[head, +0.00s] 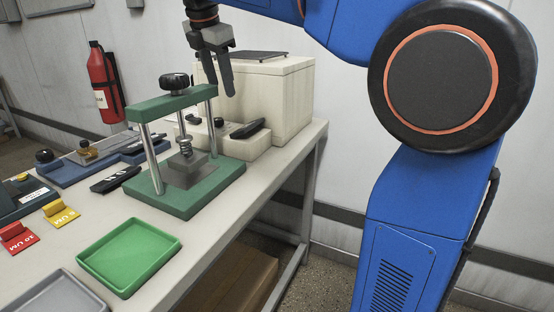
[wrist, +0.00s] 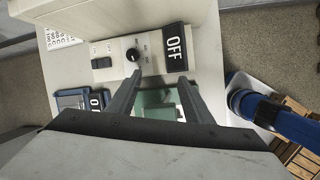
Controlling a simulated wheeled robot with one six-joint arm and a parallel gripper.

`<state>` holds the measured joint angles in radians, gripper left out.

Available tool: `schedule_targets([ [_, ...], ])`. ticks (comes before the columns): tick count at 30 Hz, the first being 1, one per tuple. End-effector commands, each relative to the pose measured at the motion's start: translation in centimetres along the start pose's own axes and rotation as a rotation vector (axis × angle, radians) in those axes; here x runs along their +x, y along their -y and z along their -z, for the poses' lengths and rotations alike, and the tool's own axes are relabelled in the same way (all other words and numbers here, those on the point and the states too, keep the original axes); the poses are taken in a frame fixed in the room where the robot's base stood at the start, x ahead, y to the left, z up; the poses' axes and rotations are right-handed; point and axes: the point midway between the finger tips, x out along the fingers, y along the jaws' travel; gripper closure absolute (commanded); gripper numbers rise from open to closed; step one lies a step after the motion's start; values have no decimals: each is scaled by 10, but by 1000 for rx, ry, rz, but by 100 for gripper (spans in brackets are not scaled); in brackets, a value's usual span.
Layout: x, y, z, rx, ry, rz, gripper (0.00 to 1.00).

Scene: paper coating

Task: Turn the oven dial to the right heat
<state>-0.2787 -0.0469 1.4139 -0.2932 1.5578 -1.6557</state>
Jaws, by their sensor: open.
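The oven (head: 290,85) is a cream box at the back right end of the bench, with a low control panel in front. Its black round dial (wrist: 132,55) sits on the panel, between a black switch (wrist: 101,63) and a black plate reading OFF (wrist: 174,47). The dial also shows small in the head view (head: 219,122); its setting is too small to read. My gripper (head: 222,88) points down above the panel area, open and empty. In the wrist view my gripper (wrist: 159,76) has its left fingertip just below the dial in the picture, apart from it.
A green press (head: 185,195) with upright posts and a black top knob (head: 174,82) stands in front of the oven. A green tray (head: 130,255), a red block (head: 17,238) and a yellow block (head: 61,214) lie on the bench. Its right edge is close to the oven.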

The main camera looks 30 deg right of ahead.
Motion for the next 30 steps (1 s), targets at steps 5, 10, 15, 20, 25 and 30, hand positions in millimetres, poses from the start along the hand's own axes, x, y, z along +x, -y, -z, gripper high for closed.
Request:
schedule_targets([
  [5, 9, 28, 0, 129, -16, -9, 54],
  [10, 19, 54, 1, 255, -32, -18, 54],
  [15, 30, 78, 3, 376, -51, -25, 54],
  [20, 40, 101, 6, 490, -66, -30, 54],
  [25, 52, 126, 11, 609, -85, -31, 54],
  [30, 64, 149, 17, 723, -102, -33, 54],
])
